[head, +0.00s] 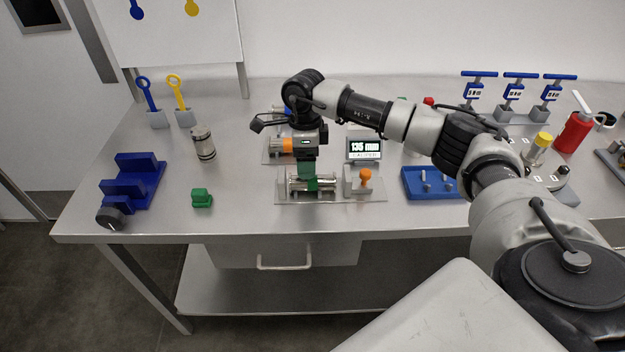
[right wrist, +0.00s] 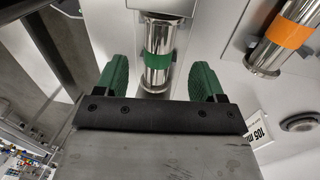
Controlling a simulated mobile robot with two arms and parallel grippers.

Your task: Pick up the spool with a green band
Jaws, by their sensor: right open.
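The spool with a green band (right wrist: 159,68) is a shiny metal cylinder. In the right wrist view it shows between my right gripper's two green fingers (right wrist: 160,72), with a gap on each side. In the head view this spool (head: 327,184) lies on its side on a small metal stand at the front middle of the table. My right gripper (head: 308,182) points down over its middle and partly hides it and its band. The gripper is open and holds nothing. My left gripper is not in view.
An orange-banded spool (head: 276,144) lies just behind, and also shows in the right wrist view (right wrist: 283,40). A display box (head: 363,149) and an orange knob (head: 365,178) stand to the right. A small green block (head: 202,198) and a blue stepped holder (head: 135,184) are left.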

